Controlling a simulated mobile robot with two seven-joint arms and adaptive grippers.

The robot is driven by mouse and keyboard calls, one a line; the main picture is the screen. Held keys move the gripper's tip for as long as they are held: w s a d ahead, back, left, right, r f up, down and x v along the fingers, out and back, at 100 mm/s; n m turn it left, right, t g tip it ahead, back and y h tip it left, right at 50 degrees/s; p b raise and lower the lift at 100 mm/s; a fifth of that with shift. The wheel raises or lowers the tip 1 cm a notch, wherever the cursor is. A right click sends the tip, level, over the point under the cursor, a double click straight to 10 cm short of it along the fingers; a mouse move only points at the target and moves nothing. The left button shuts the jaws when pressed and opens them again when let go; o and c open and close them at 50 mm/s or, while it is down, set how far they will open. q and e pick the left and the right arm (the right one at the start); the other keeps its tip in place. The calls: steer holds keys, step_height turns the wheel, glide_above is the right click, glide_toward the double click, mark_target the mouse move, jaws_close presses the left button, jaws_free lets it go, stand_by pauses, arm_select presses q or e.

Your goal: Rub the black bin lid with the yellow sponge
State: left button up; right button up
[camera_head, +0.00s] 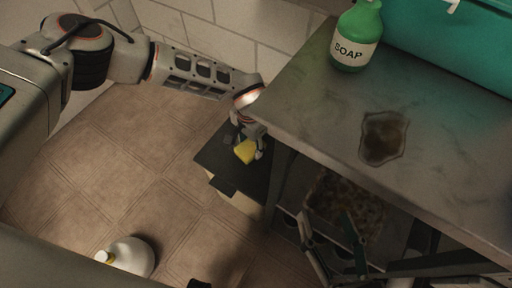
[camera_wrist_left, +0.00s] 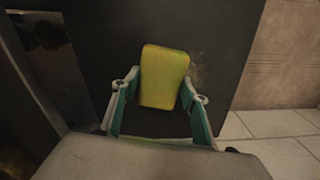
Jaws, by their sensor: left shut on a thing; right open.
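The yellow sponge (camera_head: 245,151) is held between the fingers of my left gripper (camera_head: 249,142), over the black bin lid (camera_head: 229,163). In the left wrist view the sponge (camera_wrist_left: 164,76) sits between the two teal-padded fingers of the gripper (camera_wrist_left: 160,108), with the dark lid (camera_wrist_left: 105,45) behind it. A faint pale smudge shows on the lid just right of the sponge. I cannot tell whether the sponge touches the lid. My right gripper (camera_head: 331,240) is open at the lower right, below the bench edge.
A grey metal bench (camera_head: 310,110) stands right of the bin, with a green soap bottle (camera_head: 357,38), a brown stain (camera_head: 384,137) and a teal container (camera_head: 455,40). A white jug (camera_head: 132,256) is on the tiled floor. The floor left of the bin is clear.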

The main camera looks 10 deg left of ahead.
arm_select(q)
steer(key=shift+w+a+f, duration=0.1)
steer(key=shift+w+a, duration=0.25)
steer(key=shift+a, duration=0.65)
steer(key=shift+w+a+f, duration=0.1)
steer(key=shift+w+a, duration=0.2)
steer(key=shift+a, duration=0.7)
steer(key=shift+w+a, duration=0.35)
steer(key=shift+a, duration=0.65)
steer(key=shift+w+a+f+b, duration=0.1)
steer(key=shift+a+f+b, duration=0.1)
steer(key=shift+a+b, duration=0.35)
steer(key=shift+w+a+r, duration=0.1)
steer(key=shift+w+a, duration=0.05)
steer(key=shift+a, duration=0.05)
steer(key=shift+r, duration=0.1)
arm_select(e)
steer(key=f, duration=0.1)
steer(key=s+f, duration=0.1)
steer(key=shift+f+g, duration=0.3)
arm_select(q)
steer(key=shift+r, duration=0.1)
arm_select(e)
steer(key=shift+w, duration=0.1)
